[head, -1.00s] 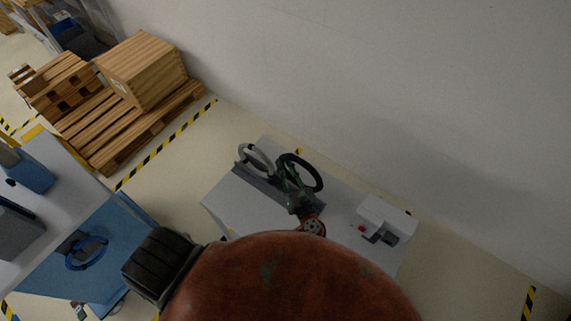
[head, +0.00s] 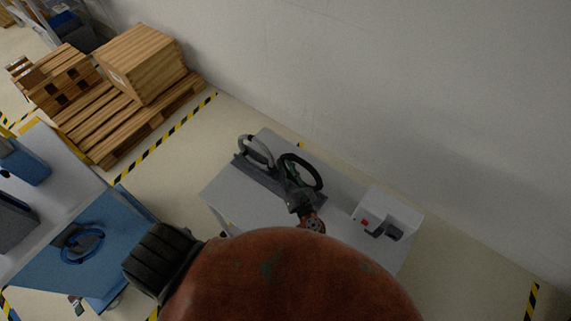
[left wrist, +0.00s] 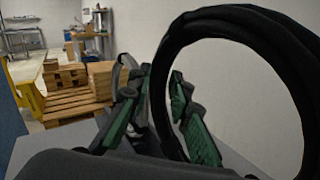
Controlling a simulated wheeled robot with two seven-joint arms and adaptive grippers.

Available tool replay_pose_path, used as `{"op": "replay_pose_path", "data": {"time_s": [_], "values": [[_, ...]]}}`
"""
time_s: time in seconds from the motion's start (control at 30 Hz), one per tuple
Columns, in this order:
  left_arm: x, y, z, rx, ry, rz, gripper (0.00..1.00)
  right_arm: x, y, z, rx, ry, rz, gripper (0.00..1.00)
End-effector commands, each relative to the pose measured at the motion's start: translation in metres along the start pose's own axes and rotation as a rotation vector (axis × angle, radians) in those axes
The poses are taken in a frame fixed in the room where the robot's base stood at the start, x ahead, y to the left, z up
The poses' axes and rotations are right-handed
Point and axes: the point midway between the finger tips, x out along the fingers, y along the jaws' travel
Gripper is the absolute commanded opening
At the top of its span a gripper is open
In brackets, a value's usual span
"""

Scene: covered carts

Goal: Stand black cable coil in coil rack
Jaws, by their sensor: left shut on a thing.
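The black cable coil (head: 320,177) is an upright ring above the grey cart top, at the right part of the coil rack. It fills much of the left wrist view (left wrist: 159,95). My left gripper (head: 290,181) is shut on the coil's lower left side; its green-padded fingers show in the left wrist view (left wrist: 160,115). The coil rack (head: 247,170) is a dark grey strip on the cart. Whether the coil's bottom touches the rack is hidden behind the gripper. My right gripper is not in view.
A grey coil (head: 243,144) stands in the rack's left end. A white box (head: 395,207) with a red button sits at the cart's right. A blue cart (head: 40,272) with a blue coil (head: 68,256) is at left. A wall (head: 400,90) rises behind.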

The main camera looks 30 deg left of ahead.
Motion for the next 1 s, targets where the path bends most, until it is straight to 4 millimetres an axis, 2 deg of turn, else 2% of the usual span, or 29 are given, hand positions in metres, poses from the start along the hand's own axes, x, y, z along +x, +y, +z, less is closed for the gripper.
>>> {"op": "replay_pose_path", "data": {"time_s": [0.33,1.0], "values": [[-0.001,-0.005,-0.020,-0.001,-0.002,-0.001,0.00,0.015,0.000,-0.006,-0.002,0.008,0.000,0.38],[-0.004,-0.013,-0.057,-0.002,-0.001,0.000,0.00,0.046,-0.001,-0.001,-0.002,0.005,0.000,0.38]]}}
